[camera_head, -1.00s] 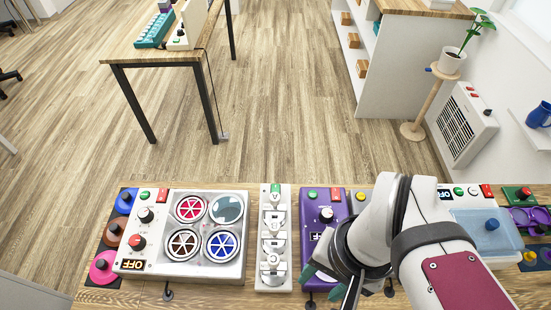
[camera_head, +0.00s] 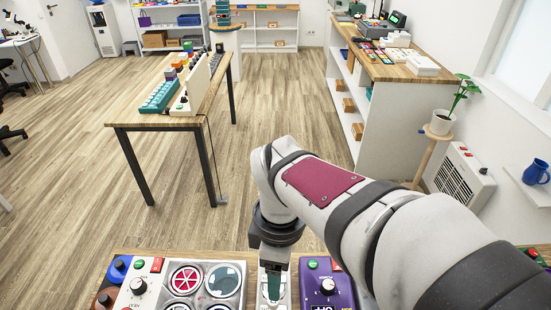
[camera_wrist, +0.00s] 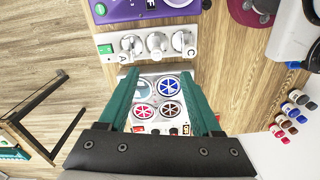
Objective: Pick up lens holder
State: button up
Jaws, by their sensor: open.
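My gripper (camera_head: 272,290) points down over the workbench, and its green fingers show in the wrist view (camera_wrist: 160,80), spread apart with nothing held. Between and beyond the fingers lies a white panel (camera_wrist: 154,128) with several round inserts: red, brown and blue spoked ones and a grey glassy one. A white strip (camera_wrist: 107,46) with several round metallic pieces and letters lies just past the fingertips. In the head view the panel (camera_head: 150,270) is left of my gripper, which partly hides the strip (camera_head: 264,300). I cannot tell which piece is the lens holder.
Several small bottles (camera_wrist: 290,115) stand at the right in the wrist view. A side table (camera_head: 185,121) and shelf unit (camera_head: 385,120) stand farther off, with bare floor (camera_head: 285,100) between.

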aim_at(273, 305)
jog(key=f, duration=0.5)
jog(key=f+n, duration=0.1)
jog(key=f, duration=0.4)
jog(key=a+f+n, duration=0.1)
jog(key=f, duration=0.5)
jog(key=shift+w, duration=0.35)
grip_shut()
dwell(0.4)
